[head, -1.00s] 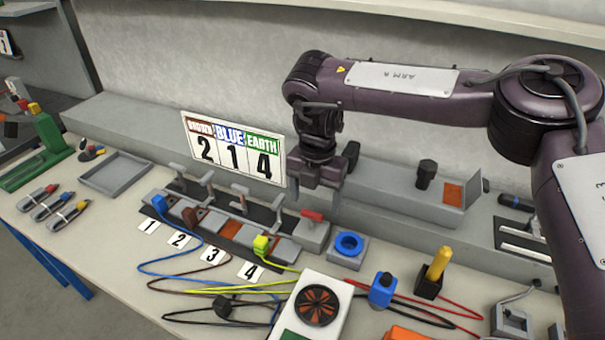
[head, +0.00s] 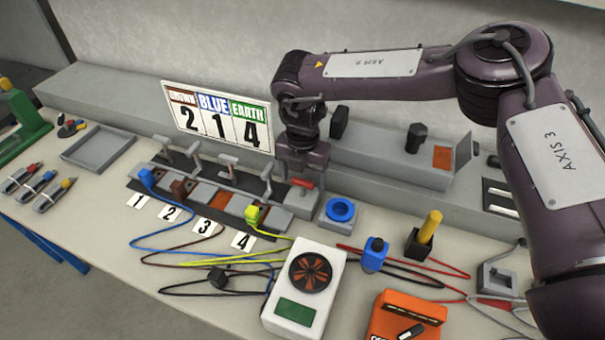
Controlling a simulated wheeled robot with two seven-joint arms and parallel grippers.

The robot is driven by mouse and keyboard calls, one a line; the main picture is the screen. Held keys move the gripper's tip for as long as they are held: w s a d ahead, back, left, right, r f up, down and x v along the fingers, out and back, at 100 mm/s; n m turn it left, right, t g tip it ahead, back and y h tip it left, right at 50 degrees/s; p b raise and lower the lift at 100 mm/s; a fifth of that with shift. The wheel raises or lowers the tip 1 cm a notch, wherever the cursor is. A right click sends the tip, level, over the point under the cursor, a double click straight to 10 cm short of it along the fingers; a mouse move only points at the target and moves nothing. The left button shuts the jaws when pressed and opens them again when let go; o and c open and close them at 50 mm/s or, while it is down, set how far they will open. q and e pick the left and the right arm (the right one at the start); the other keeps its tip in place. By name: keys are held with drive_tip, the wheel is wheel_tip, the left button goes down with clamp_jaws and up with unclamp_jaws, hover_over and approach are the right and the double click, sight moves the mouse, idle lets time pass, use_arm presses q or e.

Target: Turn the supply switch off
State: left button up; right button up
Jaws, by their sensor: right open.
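The supply switch appears to be the red-handled lever (head: 302,183) on a grey block at the right end of the terminal strip (head: 232,200). Its red handle lies low, close to level. My right gripper (head: 301,172) points down just behind and above the red handle. It is open with nothing seen between its fingers. The fingertips are small and dark, so I cannot tell whether they touch the handle. My left gripper is not in view.
A number board (head: 217,117) reading 2 1 4 stands left of my right gripper. A blue ring socket (head: 341,211) sits right of the switch. A white meter (head: 304,287), blue plug (head: 375,254) and loose cables lie in front. A grey tray (head: 98,149) is at left.

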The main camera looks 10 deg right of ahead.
drive_tip(key=c, duration=1)
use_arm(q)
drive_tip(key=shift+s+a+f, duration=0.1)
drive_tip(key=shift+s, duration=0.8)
use_arm(e)
drive_tip(key=shift+n, duration=0.3)
drive_tip(key=n+p, duration=0.1)
drive_tip(key=n, duration=0.1)
drive_tip(key=shift+n, duration=0.4)
drive_tip(key=n, duration=0.4)
drive_tip(key=shift+n, duration=0.3)
drive_tip(key=n, duration=0.5)
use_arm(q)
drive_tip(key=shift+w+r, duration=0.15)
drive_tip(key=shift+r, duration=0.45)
use_arm(e)
drive_tip(key=shift+n, duration=2.4)
drive_tip(key=shift+r, duration=0.1)
